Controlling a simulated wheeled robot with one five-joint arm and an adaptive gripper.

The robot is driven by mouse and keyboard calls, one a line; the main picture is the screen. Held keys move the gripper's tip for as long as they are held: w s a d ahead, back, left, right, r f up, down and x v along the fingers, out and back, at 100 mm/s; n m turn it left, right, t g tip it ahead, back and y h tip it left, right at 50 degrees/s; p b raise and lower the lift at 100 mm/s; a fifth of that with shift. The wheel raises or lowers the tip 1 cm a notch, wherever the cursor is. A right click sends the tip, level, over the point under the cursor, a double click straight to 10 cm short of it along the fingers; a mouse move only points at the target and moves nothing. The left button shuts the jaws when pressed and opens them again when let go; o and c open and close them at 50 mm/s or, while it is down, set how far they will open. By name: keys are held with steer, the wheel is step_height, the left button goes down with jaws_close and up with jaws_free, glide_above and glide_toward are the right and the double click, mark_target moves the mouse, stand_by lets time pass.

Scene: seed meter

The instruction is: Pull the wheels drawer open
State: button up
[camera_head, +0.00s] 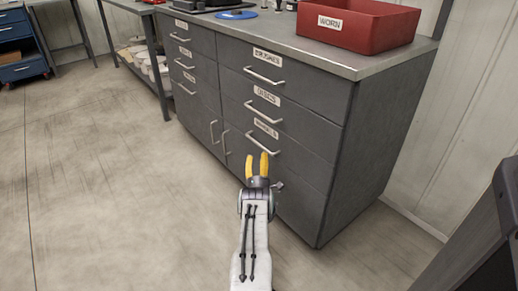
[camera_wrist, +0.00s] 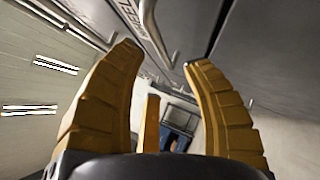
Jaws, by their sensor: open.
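The wheels drawer (camera_head: 300,155) is the third drawer down in the right column of a grey cabinet (camera_head: 365,140) in the head view. It looks shut. Its label (camera_head: 266,128) is partly legible, and its pale bar handle (camera_head: 262,145) sits below the label. My gripper (camera_head: 257,157) has yellow fingers, spread open and empty, just below that handle in the head view. In the wrist view the open fingers (camera_wrist: 160,57) show with a bar handle (camera_wrist: 150,22) and a label (camera_wrist: 133,18) beyond them. I cannot tell whether any finger touches the handle.
Two more labelled drawers with bar handles lie above, and a left column stands beside. Upright door handles (camera_head: 219,137) are lower down. A red bin (camera_head: 355,35) marked WORN stands on the countertop. A workbench (camera_head: 140,15) is at back left. The floor (camera_head: 100,180) at left is clear.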

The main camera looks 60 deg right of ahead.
mark_target(259, 144)
steer(key=shift+b+x, duration=3.05)
steer(key=shift+x, duration=0.4)
jaws_close()
